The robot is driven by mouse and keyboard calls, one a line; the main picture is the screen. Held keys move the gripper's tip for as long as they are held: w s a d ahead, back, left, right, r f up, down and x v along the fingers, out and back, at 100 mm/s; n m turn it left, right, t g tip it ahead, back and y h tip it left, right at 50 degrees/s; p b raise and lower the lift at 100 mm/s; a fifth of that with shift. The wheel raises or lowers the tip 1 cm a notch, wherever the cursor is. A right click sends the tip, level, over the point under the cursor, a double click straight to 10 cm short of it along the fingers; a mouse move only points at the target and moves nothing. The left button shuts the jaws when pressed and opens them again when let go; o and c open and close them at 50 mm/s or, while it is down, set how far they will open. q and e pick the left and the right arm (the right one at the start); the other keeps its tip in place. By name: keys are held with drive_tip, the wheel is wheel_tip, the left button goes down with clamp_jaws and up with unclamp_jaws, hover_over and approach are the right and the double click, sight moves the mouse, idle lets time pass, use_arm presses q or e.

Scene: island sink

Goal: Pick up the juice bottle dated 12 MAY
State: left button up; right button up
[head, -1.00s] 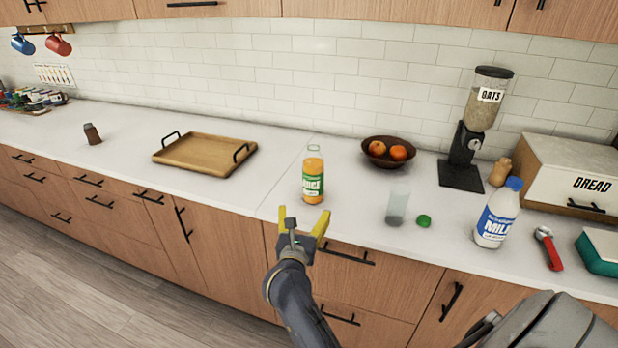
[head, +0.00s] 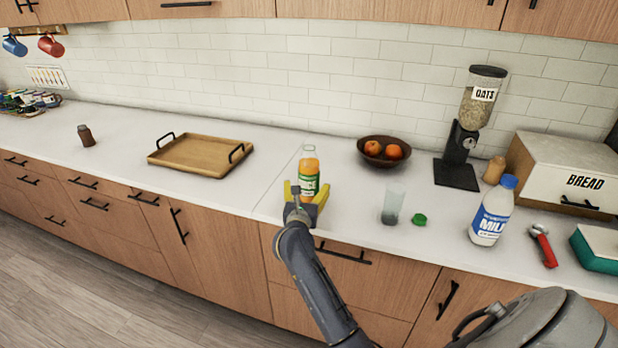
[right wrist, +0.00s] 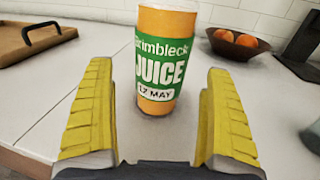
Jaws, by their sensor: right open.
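The juice bottle (head: 309,170) stands upright on the white counter, with orange juice, a clear neck and a green label. In the right wrist view the juice bottle (right wrist: 160,55) shows the words "Grimbleck JUICE" and a date that reads 12 MAY. My right gripper (head: 306,192) has yellow fingers and is at the bottle's near side. In the right wrist view its fingers (right wrist: 160,110) are open and spread to either side, with the bottle ahead between them and no visible contact. My left gripper is not in view.
A clear glass (head: 392,203) and a green cap (head: 419,220) stand right of the bottle. A milk bottle (head: 492,212) is further right. A wooden tray (head: 200,155) lies to the left, and a fruit bowl (head: 372,158) sits behind right.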

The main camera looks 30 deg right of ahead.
sight(309, 180)
drive_tip(key=shift+x, duration=2.3)
drive_tip(key=shift+r, duration=0.1)
drive_tip(key=shift+c, duration=0.4)
drive_tip(key=c, duration=1.2)
